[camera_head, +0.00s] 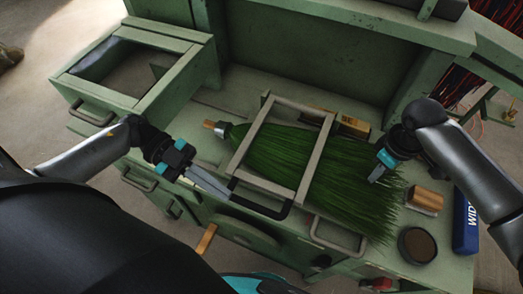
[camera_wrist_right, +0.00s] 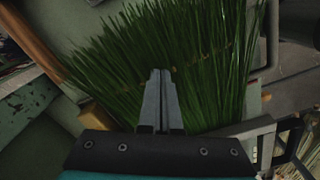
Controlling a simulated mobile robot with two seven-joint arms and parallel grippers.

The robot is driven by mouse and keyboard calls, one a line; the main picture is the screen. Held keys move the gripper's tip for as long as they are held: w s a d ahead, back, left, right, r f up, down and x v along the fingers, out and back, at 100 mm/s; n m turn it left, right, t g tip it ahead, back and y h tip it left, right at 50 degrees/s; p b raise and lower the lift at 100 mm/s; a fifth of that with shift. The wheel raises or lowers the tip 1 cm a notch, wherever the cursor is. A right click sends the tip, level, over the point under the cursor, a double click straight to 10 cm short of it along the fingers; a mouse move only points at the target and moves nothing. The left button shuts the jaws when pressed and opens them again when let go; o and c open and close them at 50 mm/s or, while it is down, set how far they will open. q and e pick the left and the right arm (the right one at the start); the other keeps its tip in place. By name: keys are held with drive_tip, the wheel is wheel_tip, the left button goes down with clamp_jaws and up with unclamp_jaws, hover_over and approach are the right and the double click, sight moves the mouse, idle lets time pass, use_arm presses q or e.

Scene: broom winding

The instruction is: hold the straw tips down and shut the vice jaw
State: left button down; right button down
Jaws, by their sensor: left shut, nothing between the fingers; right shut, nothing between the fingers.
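The green straw broom (camera_head: 335,175) lies across the bench, its straw tips (camera_head: 375,215) fanned to the right and its metal collar (camera_head: 222,129) at the left. The pale vice jaw frame (camera_head: 312,160) spans the straw, with a black handle (camera_head: 265,208) along its front. My left gripper (camera_head: 229,194) is shut and empty, its fingertips close to the handle's left end; contact is unclear. My right gripper (camera_head: 374,180) is shut and empty over the straw near the tips. In the right wrist view, its closed fingers (camera_wrist_right: 160,75) overlap the green straw (camera_wrist_right: 200,60); whether they press it is unclear.
An open drawer (camera_head: 180,75) juts out at the left. A wood-backed brush (camera_head: 426,197), a round tin (camera_head: 417,245) and a blue box (camera_head: 466,225) stand right of the straw. A yellow-brown box (camera_head: 352,126) lies behind the vice.

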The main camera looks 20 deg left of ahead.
use_arm(q)
drive_tip(key=d+m+g+y, duration=0.1)
drive_tip(key=d+m+y, duration=0.1)
drive_tip(key=m, duration=0.3)
drive_tip(key=w+d+m+g+y, duration=0.1)
drive_tip(key=d+m+y, duration=0.2)
drive_tip(key=m+y, duration=0.1)
drive_tip(key=w+d+m+g+y, duration=0.1)
drive_tip(key=d+m+y, duration=0.2)
drive_tip(key=m+y, duration=0.1)
drive_tip(key=shift+w+f+m, duration=0.15)
drive_tip(key=shift+f+m, duration=0.2)
drive_tip(key=shift+m, duration=0.55)
drive_tip(key=m+y, duration=0.1)
drive_tip(key=r+m+t+y, duration=0.2)
drive_tip(key=m+t+y, duration=0.2)
drive_tip(key=m+t, duration=0.1)
hover_over(264, 184)
drive_tip(key=shift+f, duration=2.25)
drive_tip(key=shift+f, duration=0.15)
drive_tip(key=shift+f, duration=0.25)
